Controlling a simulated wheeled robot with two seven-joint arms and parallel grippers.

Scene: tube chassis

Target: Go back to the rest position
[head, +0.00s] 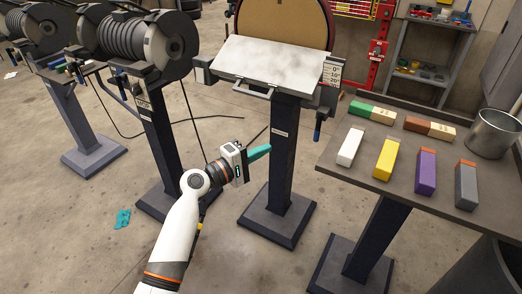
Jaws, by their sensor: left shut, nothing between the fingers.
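My left gripper (259,152) shows in the head view near the middle, at the end of my white arm (181,235) that comes up from the lower edge. Its teal fingers are shut with nothing between them. They point right, in front of the dark post (284,150) of the disc sander; I cannot tell whether they touch it. My right gripper is not in view.
The sander's grey table (270,62) is above the gripper. Two dark grinding machines on posts (150,45) stand to the left. At right, a bench (335,165) holds several coloured blocks and a metal bucket (493,133). The floor at lower left is mostly clear.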

